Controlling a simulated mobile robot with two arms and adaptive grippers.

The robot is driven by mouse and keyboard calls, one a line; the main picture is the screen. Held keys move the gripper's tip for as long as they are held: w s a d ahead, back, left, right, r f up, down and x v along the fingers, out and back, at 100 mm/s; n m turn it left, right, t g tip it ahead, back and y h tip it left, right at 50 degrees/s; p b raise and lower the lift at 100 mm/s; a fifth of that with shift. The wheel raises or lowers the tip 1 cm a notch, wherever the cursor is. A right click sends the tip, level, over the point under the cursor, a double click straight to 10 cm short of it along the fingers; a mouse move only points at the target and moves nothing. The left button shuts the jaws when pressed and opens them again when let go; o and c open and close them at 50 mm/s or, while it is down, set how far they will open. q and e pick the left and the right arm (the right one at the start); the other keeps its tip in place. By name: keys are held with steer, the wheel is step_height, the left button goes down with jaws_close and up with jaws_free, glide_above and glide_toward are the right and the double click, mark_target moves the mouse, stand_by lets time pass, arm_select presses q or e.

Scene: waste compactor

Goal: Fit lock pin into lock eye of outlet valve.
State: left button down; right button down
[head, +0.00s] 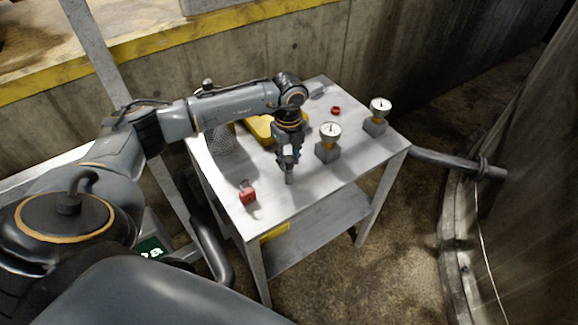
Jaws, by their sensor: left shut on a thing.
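My left gripper (288,167) points down over the front middle of the grey metal table. It is shut on a small grey cylindrical piece (289,179), which shows below the fingertips. I cannot tell for sure whether this is the lock pin, or whether its lower end touches the tabletop. A small red block with a grey top part (248,195) sits near the table's front left edge, left of the gripper and apart from it. I cannot make out an outlet valve or lock eye for certain. My right gripper is not in view.
On the table (275,204) stand a near gauge (330,133) and a far gauge (379,106) on grey blocks. A pipe (450,162) is at the right.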

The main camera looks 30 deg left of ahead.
arm_select(q)
steer(key=shift+r+p, duration=1.6)
steer(key=shift+r, duration=0.9)
steer(key=shift+r+p, duration=0.5)
steer(key=shift+r, duration=0.3)
